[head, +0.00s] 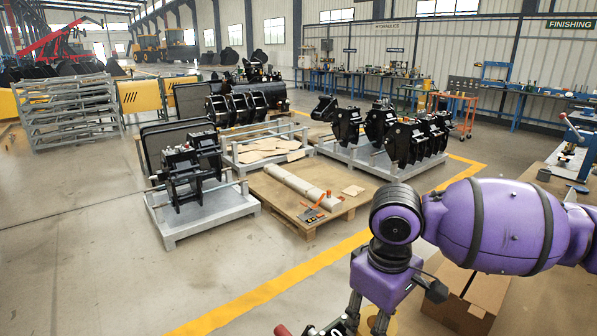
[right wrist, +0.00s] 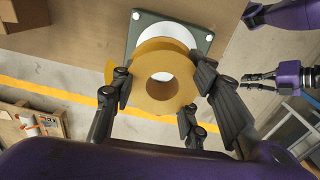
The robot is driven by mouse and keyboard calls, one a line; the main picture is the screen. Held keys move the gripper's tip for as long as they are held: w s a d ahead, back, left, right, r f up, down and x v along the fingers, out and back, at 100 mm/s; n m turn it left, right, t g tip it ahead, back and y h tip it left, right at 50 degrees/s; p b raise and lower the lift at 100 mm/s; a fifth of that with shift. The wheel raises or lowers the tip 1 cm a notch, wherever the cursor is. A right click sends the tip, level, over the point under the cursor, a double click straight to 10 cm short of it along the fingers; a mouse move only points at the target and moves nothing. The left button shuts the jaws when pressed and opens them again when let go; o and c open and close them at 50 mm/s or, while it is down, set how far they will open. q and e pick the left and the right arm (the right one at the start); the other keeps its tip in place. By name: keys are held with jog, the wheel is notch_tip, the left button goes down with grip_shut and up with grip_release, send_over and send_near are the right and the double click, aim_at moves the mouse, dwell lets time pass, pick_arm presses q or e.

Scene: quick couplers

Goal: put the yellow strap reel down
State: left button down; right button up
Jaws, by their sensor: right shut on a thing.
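The yellow strap reel (right wrist: 153,65) is in the right wrist view, a thick ring with a round hole facing the camera. My right gripper (right wrist: 158,98) is shut on it, with black fingers on both sides of its rim. Behind the reel is a grey square plate (right wrist: 143,19) with a white disc (right wrist: 168,28) on it, partly covered by the reel. I cannot tell whether the reel touches the disc. My left gripper (right wrist: 246,83) is at the right of the right wrist view, apart from the reel, its fingers parted and empty. The head view does not show the reel clearly.
A brown tabletop (right wrist: 80,50) lies around the plate, with a cardboard box (right wrist: 22,14) at its left. The head view shows an open carton (head: 470,295) beside my right arm. Pallets with black couplers (head: 190,170) stand on the floor beyond a yellow line (head: 270,290).

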jog(key=m, duration=0.2)
jog(key=d+m, duration=0.1)
jog(key=m, duration=0.4)
jog(key=shift+s+d+m, duration=0.3)
jog(key=shift+s+d, duration=0.05)
jog(key=shift+d, duration=0.05)
jog(key=shift+s+d+f+m, duration=0.2)
jog(key=shift+d+f+m, duration=0.05)
jog(key=shift+d+m, duration=0.05)
pick_arm(q)
jog(key=shift+s+d+f+g, duration=0.15)
jog(key=shift+s+d+f, duration=0.05)
jog(key=shift+s+f, duration=0.35)
jog(key=shift+s+d+f+g, duration=0.15)
jog(key=shift+s+f, duration=0.25)
jog(key=shift+s, duration=0.25)
pick_arm(e)
jog(key=shift+s+d+f, duration=0.25)
jog(key=shift+f, duration=0.1)
pick_arm(q)
jog(key=shift+a, duration=0.15)
